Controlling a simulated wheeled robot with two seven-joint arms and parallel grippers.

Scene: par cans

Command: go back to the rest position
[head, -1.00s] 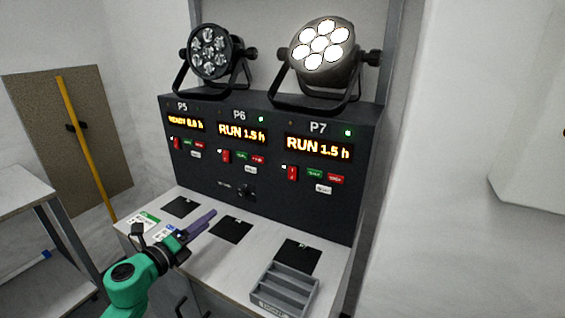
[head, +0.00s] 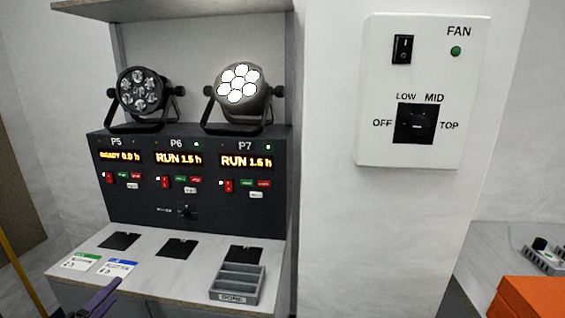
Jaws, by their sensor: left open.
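My left gripper (head: 97,302) shows at the bottom left edge as purple fingers, open, in front of the bench's front edge. No object shows between its fingers, and the rest of that arm is out of the picture. My right gripper is not in view. The black control box (head: 140,205) has three displays: P5 reads READY 0.0 h, P6 reads RUN 1.5 h and P7 reads RUN 1.6 h. A dark par can (head: 139,90) and a lit par can (head: 240,85) stand on top.
The white bench (head: 140,262) bears three black pads, two cards (head: 81,262) and a grey DONE tray (head: 236,299), whose slots look empty. A fan panel (head: 432,140) hangs at the right. An orange box-like thing (head: 530,298) is at the lower right.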

